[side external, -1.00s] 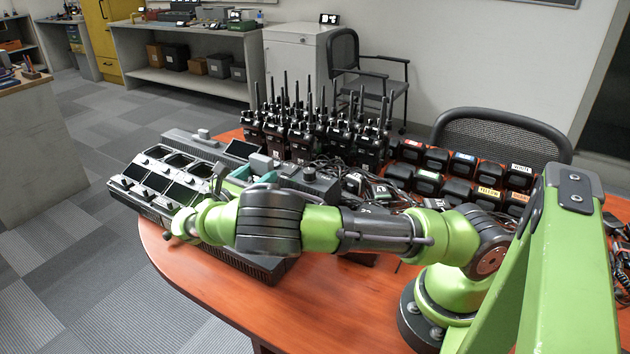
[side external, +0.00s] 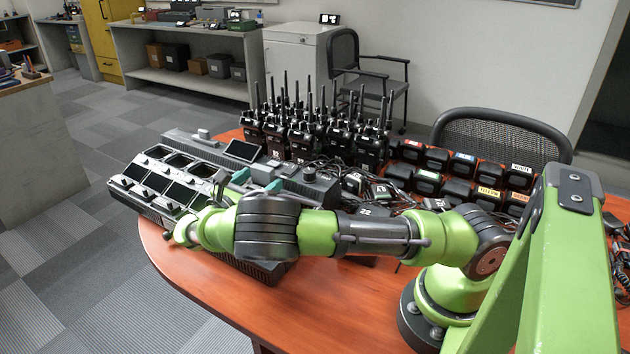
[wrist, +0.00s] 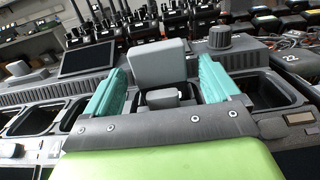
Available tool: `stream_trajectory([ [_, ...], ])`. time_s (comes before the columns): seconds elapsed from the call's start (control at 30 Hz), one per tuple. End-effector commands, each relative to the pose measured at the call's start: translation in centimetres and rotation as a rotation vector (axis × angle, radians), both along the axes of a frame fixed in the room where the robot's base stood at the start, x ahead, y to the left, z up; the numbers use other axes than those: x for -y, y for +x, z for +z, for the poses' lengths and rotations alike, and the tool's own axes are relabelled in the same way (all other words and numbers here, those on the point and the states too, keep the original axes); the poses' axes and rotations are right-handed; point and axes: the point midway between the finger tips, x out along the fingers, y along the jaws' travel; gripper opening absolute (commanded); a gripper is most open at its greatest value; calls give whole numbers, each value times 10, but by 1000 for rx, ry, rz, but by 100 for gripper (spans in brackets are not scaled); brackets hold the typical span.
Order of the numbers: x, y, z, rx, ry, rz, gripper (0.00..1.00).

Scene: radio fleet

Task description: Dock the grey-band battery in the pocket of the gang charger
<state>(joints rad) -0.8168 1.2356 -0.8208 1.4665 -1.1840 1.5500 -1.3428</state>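The gang charger (side external: 160,185) is a long dark unit with rows of pockets; its pockets and dark face also show in the wrist view (wrist: 75,115). A grey block (wrist: 158,62), apparently the battery, stands upright in or over a middle pocket. Its lower end is hidden by a smaller grey piece and my gripper's palm, so I cannot tell how deep it sits. My gripper (wrist: 160,90) has teal fingers on both sides of the block, with a gap visible on the right. It looks open. In the side view, my gripper (side external: 257,181) is over the charger.
A dark screen (wrist: 87,61) and a round knob (wrist: 219,38) stand on the unit behind. Empty pockets (wrist: 270,90) lie either side. Several radios (side external: 320,135) and labelled black units (side external: 465,175) stand behind, with cables near my arm. Bare table (side external: 350,310) lies in front.

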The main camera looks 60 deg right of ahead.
Motion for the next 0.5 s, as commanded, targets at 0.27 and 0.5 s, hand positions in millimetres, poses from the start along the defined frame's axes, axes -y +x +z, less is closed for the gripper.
stream_trajectory([
  [0.27,-2,0,-2,-2,2,0,89],
  [0.5,-35,1,-1,0,2,6,89],
])
